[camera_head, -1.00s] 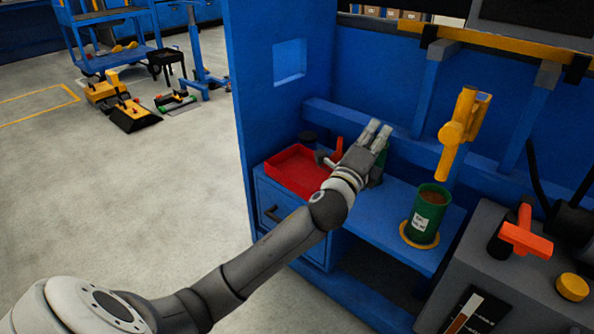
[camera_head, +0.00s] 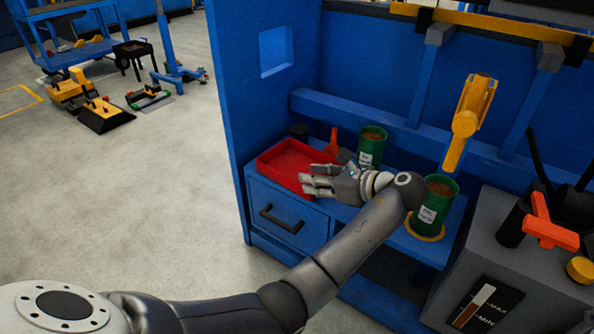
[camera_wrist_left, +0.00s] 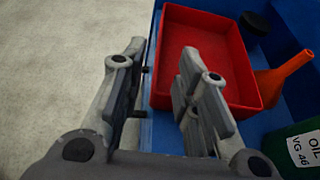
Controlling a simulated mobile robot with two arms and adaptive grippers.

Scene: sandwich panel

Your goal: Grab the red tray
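The red tray (camera_head: 272,164) lies on the left part of the blue bench, above a drawer. My left gripper (camera_head: 308,181) points left at the tray's near right side and hides part of it. In the left wrist view the red tray (camera_wrist_left: 205,45) lies ahead and to the right. My left gripper (camera_wrist_left: 160,62) is open there and empty, its two fingers well apart. The right finger overlaps the tray in the picture, while the left finger lies outside its edge. Whether a finger touches the tray cannot be told. My right gripper is not in view.
Two green oil cans, one behind my left wrist (camera_head: 372,143) and one to the right (camera_head: 437,198), stand on the bench. A red-orange funnel (camera_wrist_left: 285,75) and a black round object (camera_wrist_left: 255,24) are beside the tray. A blue panel (camera_head: 268,100) rises at the left.

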